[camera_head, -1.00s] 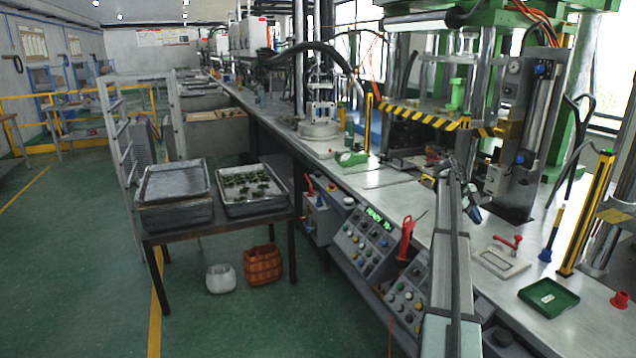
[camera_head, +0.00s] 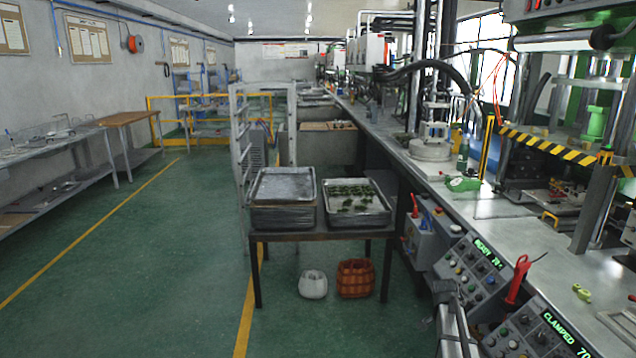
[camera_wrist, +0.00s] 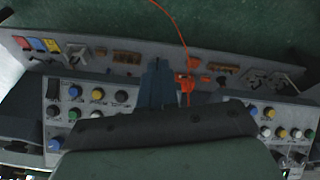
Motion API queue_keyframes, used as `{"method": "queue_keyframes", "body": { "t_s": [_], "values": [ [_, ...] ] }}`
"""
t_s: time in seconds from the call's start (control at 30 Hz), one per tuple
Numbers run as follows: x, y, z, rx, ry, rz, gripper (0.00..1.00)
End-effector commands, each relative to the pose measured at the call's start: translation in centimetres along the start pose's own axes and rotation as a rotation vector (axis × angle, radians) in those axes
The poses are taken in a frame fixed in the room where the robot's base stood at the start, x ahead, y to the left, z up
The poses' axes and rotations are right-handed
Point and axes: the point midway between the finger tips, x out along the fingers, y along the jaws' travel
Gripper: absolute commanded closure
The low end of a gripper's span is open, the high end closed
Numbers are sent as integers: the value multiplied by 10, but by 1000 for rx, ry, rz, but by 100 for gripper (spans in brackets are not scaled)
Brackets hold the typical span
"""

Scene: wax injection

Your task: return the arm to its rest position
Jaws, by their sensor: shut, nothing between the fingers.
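In the wrist view my gripper (camera_wrist: 158,84) appears as a dark narrow shape with its fingers together and nothing between them. Behind it is the front of a control panel (camera_wrist: 90,96) with knobs and buttons. In the head view only part of my arm (camera_head: 455,328) shows, low at the bottom edge, in front of the consoles. I cannot make out the fingers there.
The workbench (camera_head: 480,208) with its press and the consoles (camera_head: 470,262) stands at the right. A table (camera_head: 320,235) holds two trays, with a white basket (camera_head: 313,285) and an orange-brown basket (camera_head: 354,279) below. The green floor (camera_head: 150,270) at the left is open.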

Motion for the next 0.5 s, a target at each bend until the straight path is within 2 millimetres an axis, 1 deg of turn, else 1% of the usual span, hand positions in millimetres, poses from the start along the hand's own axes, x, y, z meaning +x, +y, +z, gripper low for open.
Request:
{"method": "queue_keyframes", "body": {
  "t_s": [0.03,0.07,0.1,0.17,0.2,0.27,0.3,0.4,0.5],
  "values": [
    [4,4,37,-100,-18,-16,100],
    [6,3,56,-165,-30,-26,100],
    [9,2,80,-249,-44,-41,100],
    [13,4,117,-377,-65,-66,100],
    [15,6,141,-462,-78,-82,100],
    [18,10,175,-586,-95,-108,100],
    [20,13,196,-663,-106,-125,100],
    [22,22,239,-826,-125,-163,100],
    [23,31,273,-960,-140,-195,100]
  ]
}}
